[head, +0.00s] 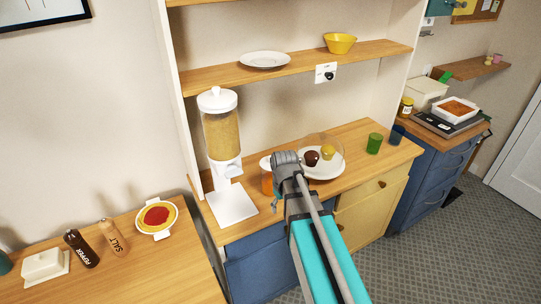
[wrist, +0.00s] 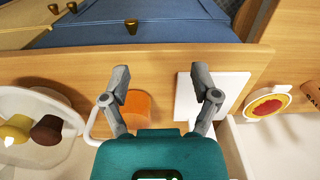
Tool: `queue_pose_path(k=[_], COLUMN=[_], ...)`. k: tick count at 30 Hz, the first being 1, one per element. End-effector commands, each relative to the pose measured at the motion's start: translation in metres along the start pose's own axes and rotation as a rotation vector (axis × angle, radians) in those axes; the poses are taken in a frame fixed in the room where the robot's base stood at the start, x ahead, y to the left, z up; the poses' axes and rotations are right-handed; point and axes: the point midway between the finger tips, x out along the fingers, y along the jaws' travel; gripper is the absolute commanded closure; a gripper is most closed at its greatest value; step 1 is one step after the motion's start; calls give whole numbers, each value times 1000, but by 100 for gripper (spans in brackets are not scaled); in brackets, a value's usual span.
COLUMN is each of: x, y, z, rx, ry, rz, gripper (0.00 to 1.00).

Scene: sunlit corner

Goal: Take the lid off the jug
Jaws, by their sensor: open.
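The jug (head: 267,184) stands on the wooden counter, with an orange body and a white lid (head: 265,162). My gripper (head: 278,190) is in front of it in the head view and hides its right part. In the wrist view the orange jug (wrist: 136,106) shows between the finger links, nearer the left finger, with a pale handle (wrist: 95,124) to the left. My gripper (wrist: 162,80) is open there, with nothing between its fingertips. The lid is hidden behind the gripper body in the wrist view.
A cereal dispenser (head: 221,135) stands left of the jug, its white base (wrist: 232,92) close by in the wrist view. A plate under a clear dome (head: 322,168) is right of my gripper. A shelf (head: 300,66) runs above.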

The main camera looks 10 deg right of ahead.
Motion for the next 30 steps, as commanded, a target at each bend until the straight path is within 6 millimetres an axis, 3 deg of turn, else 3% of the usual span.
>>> queue_pose_path(k=[1, 18, 24, 30], x=[-22, -134, -165, -179], y=[6, 48, 59, 65], z=[-18, -146, -183, -201], rx=[-48, -628, -803, -906], ry=[0, 0, 1, 1], rz=[0, 0, 0, 0], gripper=[21, 21, 21, 21])
